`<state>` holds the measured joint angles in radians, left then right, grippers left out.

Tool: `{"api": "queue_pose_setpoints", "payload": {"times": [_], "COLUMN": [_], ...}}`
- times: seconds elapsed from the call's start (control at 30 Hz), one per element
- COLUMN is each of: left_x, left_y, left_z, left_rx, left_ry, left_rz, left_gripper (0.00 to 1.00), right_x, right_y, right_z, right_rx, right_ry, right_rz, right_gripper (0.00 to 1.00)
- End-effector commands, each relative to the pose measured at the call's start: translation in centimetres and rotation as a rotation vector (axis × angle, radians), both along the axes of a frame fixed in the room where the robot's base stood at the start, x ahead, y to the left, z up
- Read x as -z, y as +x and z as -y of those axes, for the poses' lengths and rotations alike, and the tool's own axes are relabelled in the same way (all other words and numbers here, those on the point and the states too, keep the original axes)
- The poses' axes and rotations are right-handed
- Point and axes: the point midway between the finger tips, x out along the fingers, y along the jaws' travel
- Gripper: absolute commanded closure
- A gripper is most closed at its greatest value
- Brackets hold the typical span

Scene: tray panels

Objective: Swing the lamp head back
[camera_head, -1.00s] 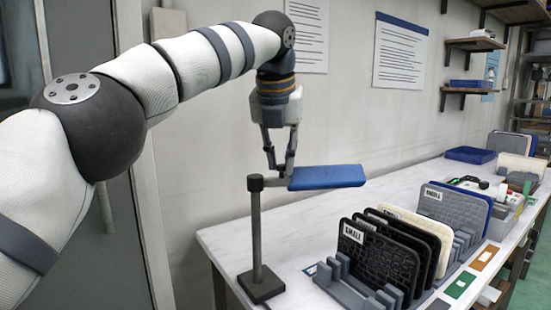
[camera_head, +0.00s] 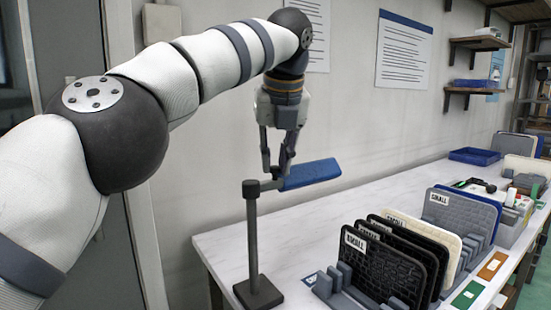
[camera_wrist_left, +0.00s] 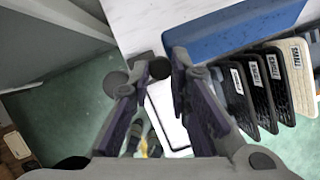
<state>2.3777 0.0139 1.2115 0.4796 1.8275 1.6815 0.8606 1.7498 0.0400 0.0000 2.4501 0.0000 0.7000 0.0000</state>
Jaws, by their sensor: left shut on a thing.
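The lamp has a blue, flat, bar-shaped head (camera_head: 311,174) on a short grey arm, carried by a dark upright post (camera_head: 252,232) with a square base (camera_head: 258,293) on the white table. The head points right and somewhat back toward the wall. My left gripper (camera_head: 276,172) comes down from above and is shut on the lamp's grey arm, between the post and the blue head. In the left wrist view the blue head (camera_wrist_left: 235,32) lies beyond the fingers (camera_wrist_left: 160,75); the grip itself is partly hidden. My right gripper is not in view.
A grey rack (camera_head: 334,296) with several upright dark and cream panels stands right of the lamp on the table (camera_head: 222,252). A blue tray (camera_head: 474,156) lies farther back. The wall runs behind. The tabletop between lamp and wall is clear.

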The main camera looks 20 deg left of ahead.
Motion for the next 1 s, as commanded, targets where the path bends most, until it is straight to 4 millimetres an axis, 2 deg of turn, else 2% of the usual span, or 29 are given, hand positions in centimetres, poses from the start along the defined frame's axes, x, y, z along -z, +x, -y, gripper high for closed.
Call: {"api": "queue_pose_setpoints", "payload": {"times": [0.23,0.27,0.33,0.63,0.73,1.0], "left_x": [0.4,0.4,0.4,0.1,-0.6,-0.9], "left_y": [0.1,0.1,0.1,0.0,-0.1,-2.4], "left_z": [-0.1,-0.1,-0.1,-0.1,0.1,1.1], "left_rx": [-0.002,-0.002,-0.001,0.0,-0.001,0.003], "left_ry": [0.0,0.0,0.001,0.0,-0.001,0.002], "left_rz": [-0.005,-0.006,-0.005,-0.002,-0.001,-0.004], "left_gripper": [1.0,0.76,0.61,0.61,0.61,0.61], "right_x": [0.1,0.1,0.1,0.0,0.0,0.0], "right_y": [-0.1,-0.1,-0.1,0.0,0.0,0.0], "right_z": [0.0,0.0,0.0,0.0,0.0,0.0], "right_rx": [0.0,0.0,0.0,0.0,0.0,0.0], "right_ry": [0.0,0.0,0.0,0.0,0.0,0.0], "right_rz": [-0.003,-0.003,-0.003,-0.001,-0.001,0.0], "right_gripper": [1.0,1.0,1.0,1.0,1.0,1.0]}}
